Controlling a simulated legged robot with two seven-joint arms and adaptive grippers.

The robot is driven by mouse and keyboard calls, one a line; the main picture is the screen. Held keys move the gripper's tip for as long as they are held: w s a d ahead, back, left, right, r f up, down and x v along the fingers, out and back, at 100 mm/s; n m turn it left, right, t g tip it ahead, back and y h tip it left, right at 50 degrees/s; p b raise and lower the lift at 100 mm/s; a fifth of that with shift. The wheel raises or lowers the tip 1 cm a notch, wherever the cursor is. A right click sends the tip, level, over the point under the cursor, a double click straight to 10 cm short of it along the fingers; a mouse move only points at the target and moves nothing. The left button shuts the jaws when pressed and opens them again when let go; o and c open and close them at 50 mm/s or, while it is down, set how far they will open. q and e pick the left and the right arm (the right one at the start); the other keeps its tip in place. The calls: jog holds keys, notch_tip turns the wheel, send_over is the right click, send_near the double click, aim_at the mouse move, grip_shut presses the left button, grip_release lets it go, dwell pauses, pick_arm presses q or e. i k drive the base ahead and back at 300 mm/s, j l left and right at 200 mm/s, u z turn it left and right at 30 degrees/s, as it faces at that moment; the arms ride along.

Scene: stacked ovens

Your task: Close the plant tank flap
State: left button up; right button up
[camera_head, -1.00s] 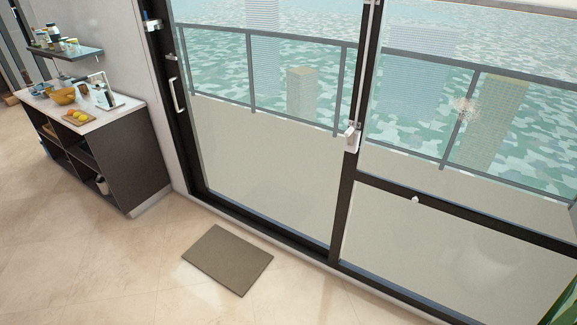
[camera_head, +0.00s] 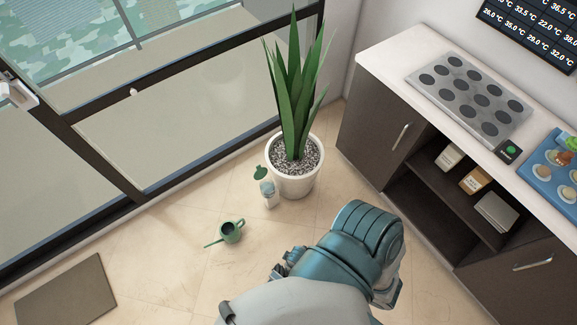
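A small clear and white tank (camera_head: 268,194) stands on the floor against the front left of the white plant pot (camera_head: 297,178). Its green round flap (camera_head: 260,172) shows above and left of the tank body and looks raised, standing open. A tall green plant (camera_head: 295,95) grows from gravel in the pot. A large grey and teal part of mine fills the lower middle, to the lower right of the tank and apart from it in the picture. I cannot make out the fingers of either gripper.
A green watering can (camera_head: 231,231) lies on the floor left of the tank. A dark cabinet (camera_head: 378,128) with a white top and open shelves stands right. A glass door frame (camera_head: 185,75) runs behind. A brown mat (camera_head: 68,294) lies lower left. Floor between mat and can is clear.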

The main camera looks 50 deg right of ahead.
aim_at(261, 172)
jog(key=z, duration=1.25)
jog(key=j+z, duration=0.1)
jog(key=j, duration=0.45)
